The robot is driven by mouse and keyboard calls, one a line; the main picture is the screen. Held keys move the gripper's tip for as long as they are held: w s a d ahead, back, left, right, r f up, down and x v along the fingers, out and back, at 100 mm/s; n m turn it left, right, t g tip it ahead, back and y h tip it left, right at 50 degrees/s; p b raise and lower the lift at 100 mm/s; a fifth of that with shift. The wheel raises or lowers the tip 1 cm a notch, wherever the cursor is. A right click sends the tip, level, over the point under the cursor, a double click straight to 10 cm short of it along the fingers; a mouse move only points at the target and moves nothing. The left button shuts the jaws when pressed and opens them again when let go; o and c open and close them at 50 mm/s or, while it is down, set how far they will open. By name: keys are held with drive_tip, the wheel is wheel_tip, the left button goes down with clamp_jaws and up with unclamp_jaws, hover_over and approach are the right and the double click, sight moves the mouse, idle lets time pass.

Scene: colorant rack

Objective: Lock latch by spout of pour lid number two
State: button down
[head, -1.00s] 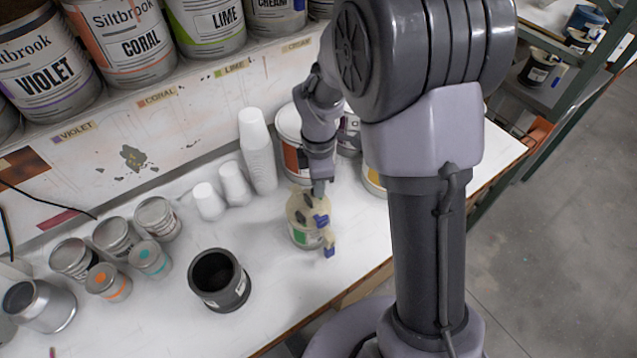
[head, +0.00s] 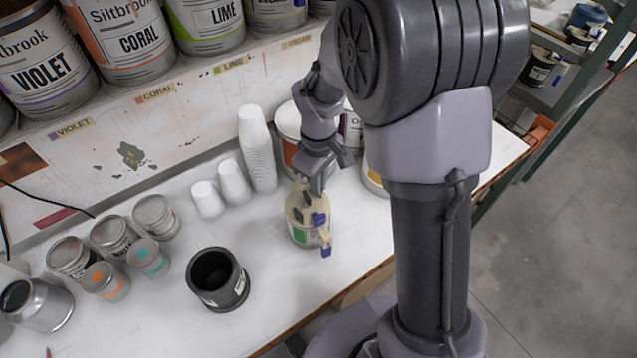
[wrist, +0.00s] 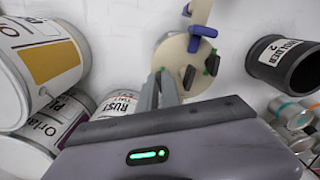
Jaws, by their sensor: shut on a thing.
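A can with a cream pour lid (head: 297,205) stands on the white bench; a green patch shows on its label. The lid also fills the upper middle of the wrist view (wrist: 172,57). Its spout with a blue part (head: 326,251) points to the bench's front edge; blue parts also show in the wrist view (wrist: 202,30). Dark latches (wrist: 189,77) sit on the lid, one more beside them (wrist: 212,64). My gripper (wrist: 160,82) reaches the lid's edge away from the spout. It is shut on a latch there, mostly hidden between the fingers.
A black holder marked 2 (head: 218,281) stands left of the can. Larger cans (head: 287,125) and stacked white cups (head: 257,150) stand behind. Several small tins (head: 110,236) are at left. The bench in front of the can is clear.

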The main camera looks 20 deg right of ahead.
drive_tip(key=shift+m, duration=0.5)
idle(1.4)
drive_tip(key=c, duration=1.5)
unclamp_jaws()
drive_tip(key=shift+c, duration=0.2)
wheel_tip(320, 180, up, 17)
drive_tip(key=p, duration=0.4)
drive_tip(key=shift+r, duration=0.2)
